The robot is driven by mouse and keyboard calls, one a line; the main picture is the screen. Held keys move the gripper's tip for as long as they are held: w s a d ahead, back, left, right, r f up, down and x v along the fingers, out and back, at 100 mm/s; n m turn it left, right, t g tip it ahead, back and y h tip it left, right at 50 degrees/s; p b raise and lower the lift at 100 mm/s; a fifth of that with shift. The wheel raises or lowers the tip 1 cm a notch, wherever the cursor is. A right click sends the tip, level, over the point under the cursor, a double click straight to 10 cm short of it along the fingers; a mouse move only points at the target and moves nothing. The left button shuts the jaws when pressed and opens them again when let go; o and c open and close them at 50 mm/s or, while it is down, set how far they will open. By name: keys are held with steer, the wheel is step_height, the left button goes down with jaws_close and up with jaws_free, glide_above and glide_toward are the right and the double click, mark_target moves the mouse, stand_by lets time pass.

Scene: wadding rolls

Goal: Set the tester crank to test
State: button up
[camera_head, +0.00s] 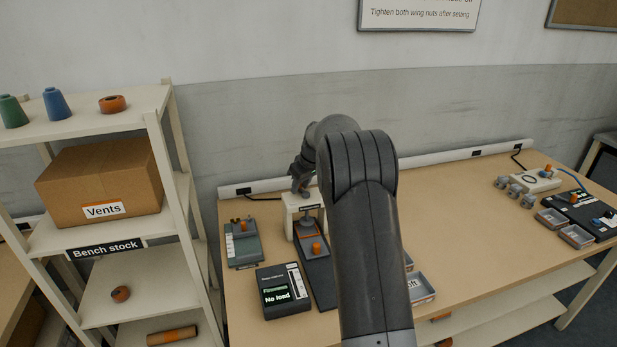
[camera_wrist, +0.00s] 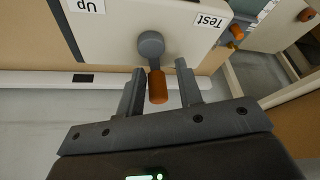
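The tester crank (camera_wrist: 151,45) has a round grey hub on a white panel (camera_wrist: 120,30) and an orange handle (camera_wrist: 158,88). In the wrist view the handle points down the picture, between the labels "Up" (camera_wrist: 91,5) and "Test" (camera_wrist: 209,20). My gripper (camera_wrist: 160,82) is open, with one finger on each side of the handle and a gap visible on both sides. In the head view my gripper (camera_head: 301,187) is at the top of the white tester frame (camera_head: 290,215); the crank itself cannot be made out there.
A black display box (camera_head: 283,291) reading "No load" and a grey device (camera_head: 243,243) stand near the tester. Trays (camera_head: 420,289) lie right of my arm. A shelf (camera_head: 150,110) with a box stands left. The bench (camera_head: 470,240) has free room right of my arm.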

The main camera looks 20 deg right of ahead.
steer(key=n, duration=0.2)
steer(key=n+y, duration=0.1)
steer(key=shift+s+a+n+g, duration=0.2)
steer(key=shift+a+n+g, duration=0.1)
steer(key=v, duration=1.1)
steer(key=s+a+r+m, duration=0.1)
steer(key=s+a+r, duration=0.1)
steer(key=s, duration=0.6)
steer(key=s+a+r+m+h, duration=0.1)
steer(key=s+a+r, duration=0.2)
steer(key=s, duration=0.5)
steer(key=s+a+r+m, duration=0.2)
steer(key=s+a+r, duration=0.1)
steer(key=s+r, duration=0.2)
steer(key=shift+s+h, duration=0.3)
steer(key=shift+s, duration=1.1)
steer(key=shift+w, duration=0.1)
